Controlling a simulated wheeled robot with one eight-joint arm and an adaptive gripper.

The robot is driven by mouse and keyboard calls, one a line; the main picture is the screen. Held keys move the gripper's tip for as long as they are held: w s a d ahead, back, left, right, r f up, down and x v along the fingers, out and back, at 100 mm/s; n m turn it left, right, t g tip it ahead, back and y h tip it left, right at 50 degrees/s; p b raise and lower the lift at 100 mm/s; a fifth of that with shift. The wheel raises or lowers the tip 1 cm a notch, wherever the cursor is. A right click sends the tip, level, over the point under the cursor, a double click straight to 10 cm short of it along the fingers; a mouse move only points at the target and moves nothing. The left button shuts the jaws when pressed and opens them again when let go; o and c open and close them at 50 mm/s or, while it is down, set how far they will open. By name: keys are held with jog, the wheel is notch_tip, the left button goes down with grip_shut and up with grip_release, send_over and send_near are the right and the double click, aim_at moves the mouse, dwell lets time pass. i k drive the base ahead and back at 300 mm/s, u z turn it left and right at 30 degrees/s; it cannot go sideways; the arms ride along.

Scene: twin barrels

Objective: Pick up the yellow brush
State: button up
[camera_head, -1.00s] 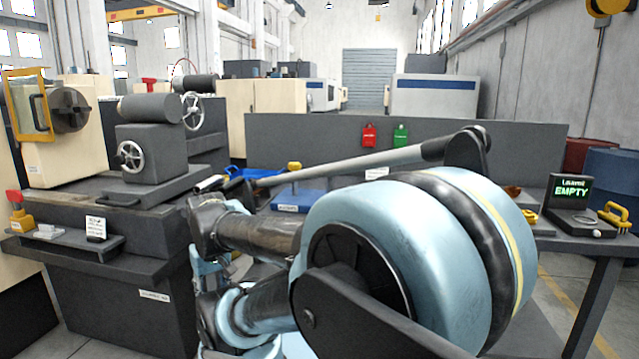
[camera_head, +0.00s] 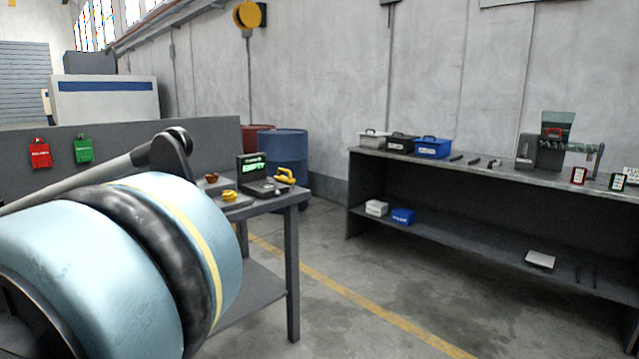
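A yellow handled object (camera_head: 285,175), which looks like the brush, lies at the back right of the grey side table (camera_head: 262,205), beside a small dark display unit (camera_head: 252,170) reading "EMPTY". It is small in the picture, and its bristles cannot be made out. A second small yellow object (camera_head: 229,195) lies nearer the front left of the table. My arm's large blue joint fills the lower left and covers part of the table. My gripper is outside the picture.
A blue barrel (camera_head: 286,152) and a red barrel (camera_head: 256,138) stand behind the table. A long workbench (camera_head: 480,167) with boxes and tools stands along the right wall. The floor (camera_head: 340,270) between table and bench is clear.

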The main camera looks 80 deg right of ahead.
aim_at(289, 181)
jog(key=z, duration=2.65)
jog(key=k, duration=1.3)
jog(key=z, duration=0.3)
jog(key=i, duration=0.65)
jog(key=z, duration=0.55)
jog(key=i, duration=1.1)
jog(key=u, duration=0.45)
jog(key=i, duration=0.55)
jog(key=u, duration=0.35)
